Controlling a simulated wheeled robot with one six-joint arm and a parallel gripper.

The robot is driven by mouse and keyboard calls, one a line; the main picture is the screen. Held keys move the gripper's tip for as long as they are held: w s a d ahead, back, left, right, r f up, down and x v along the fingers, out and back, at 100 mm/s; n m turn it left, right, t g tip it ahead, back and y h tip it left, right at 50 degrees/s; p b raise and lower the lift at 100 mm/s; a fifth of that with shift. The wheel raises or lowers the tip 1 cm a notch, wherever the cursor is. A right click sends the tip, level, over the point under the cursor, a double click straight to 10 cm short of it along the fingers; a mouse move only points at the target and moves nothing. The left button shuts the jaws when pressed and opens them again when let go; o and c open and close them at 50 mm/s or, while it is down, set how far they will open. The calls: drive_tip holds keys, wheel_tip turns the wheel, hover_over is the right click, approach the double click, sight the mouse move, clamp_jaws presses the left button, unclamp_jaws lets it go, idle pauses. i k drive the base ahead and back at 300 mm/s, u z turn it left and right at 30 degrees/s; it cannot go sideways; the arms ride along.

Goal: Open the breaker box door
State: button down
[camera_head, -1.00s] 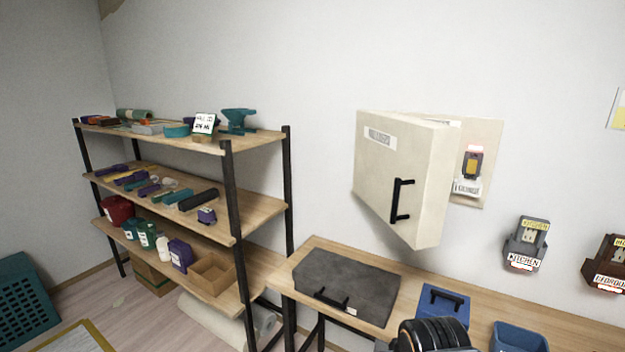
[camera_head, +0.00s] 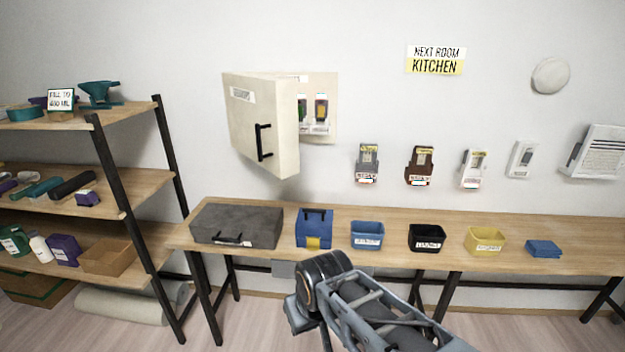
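The cream breaker box door (camera_head: 262,125) hangs on the white wall above the left end of the workbench. It stands swung out from the wall, hinged on its left, with a black bar handle (camera_head: 263,142) on its face. Behind its right edge I see part of the box interior (camera_head: 318,105), with a green-lit switch and an orange-topped switch. The rest of the interior is hidden by the door. My arm rises from the bottom of the picture, in front of the bench and below the door, apart from it. My gripper's fingers cannot be made out.
The wooden workbench (camera_head: 390,213) holds a grey case (camera_head: 237,225), a blue box (camera_head: 314,228), blue, black and yellow bins, and folded blue cloths (camera_head: 543,249). A shelf rack (camera_head: 140,185) stands at left. Several outlets and switches are on the wall.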

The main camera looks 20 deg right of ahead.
sight(262, 111)
drive_tip(key=u, duration=0.1)
drive_tip(key=k, duration=0.45)
drive_tip(key=z, duration=1.05)
drive_tip(key=i, duration=1.45)
drive_tip(key=u, duration=0.65)
